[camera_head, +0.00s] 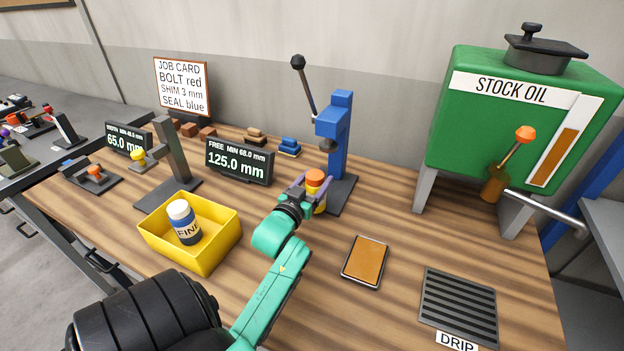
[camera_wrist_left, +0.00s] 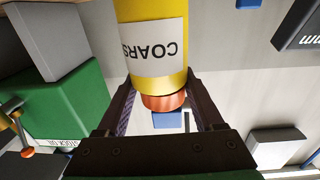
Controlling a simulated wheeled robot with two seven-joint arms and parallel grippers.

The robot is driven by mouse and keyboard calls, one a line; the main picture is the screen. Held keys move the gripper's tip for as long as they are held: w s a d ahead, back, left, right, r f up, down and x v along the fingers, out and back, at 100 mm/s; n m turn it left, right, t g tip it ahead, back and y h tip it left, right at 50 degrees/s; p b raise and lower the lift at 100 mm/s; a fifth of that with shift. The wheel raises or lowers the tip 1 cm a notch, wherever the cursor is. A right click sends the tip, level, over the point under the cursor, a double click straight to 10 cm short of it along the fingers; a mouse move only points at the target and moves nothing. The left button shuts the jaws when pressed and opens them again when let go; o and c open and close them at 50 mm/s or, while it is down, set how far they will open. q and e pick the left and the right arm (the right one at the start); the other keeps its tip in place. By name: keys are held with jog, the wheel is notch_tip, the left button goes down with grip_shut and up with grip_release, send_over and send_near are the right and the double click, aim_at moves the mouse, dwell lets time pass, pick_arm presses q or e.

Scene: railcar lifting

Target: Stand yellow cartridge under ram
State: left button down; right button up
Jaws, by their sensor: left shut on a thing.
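The yellow cartridge (camera_head: 315,177) has an orange cap and stands roughly upright in my left gripper (camera_head: 313,187), in front of the blue press (camera_head: 338,135). In the left wrist view the cartridge (camera_wrist_left: 152,50) appears upside down, with a white label reading "COARS". My left gripper's fingers (camera_wrist_left: 160,110) are shut on it near the cap. The dark ram (camera_head: 328,145) sits under the press head, above and behind the cartridge. The dark press base (camera_head: 343,195) is partly hidden by the cartridge and gripper. I cannot tell whether the cartridge touches the base. My right gripper is not in view.
A yellow bin (camera_head: 215,245) holds a blue "FINE" cartridge (camera_head: 184,222). The 125.0 mm display (camera_head: 239,162) stands left of the press. A tan tray (camera_head: 366,262) and a drip grate (camera_head: 458,305) lie at the right. The green oil tank (camera_head: 490,125) stands behind them.

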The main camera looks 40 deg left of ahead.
aim_at(309, 191)
pick_arm(q)
jog(key=b+x, duration=0.4)
jog(key=x, duration=0.5)
jog(key=shift+a+f+b, duration=0.2)
jog(key=shift+f+b, duration=0.2)
jog(key=shift+s+d+f, duration=0.1)
jog(key=shift+s+f, duration=0.1)
jog(key=shift+f, duration=0.45)
dwell(1.0)
jog(key=shift+c, duration=0.6)
grip_release()
jog(key=shift+o, duration=0.6)
jog(key=shift+w, duration=0.1)
jog(key=p+v, duration=0.3)
jog(key=v, duration=0.1)
jog(key=shift+r, duration=0.35)
jog(key=p+v, duration=0.4)
jog(key=v, duration=0.5)
jog(key=shift+s+f, duration=0.15)
jog(key=shift+s, duration=0.1)
jog(key=shift+s+d+f, duration=0.1)
jog(key=shift+s, duration=0.45)
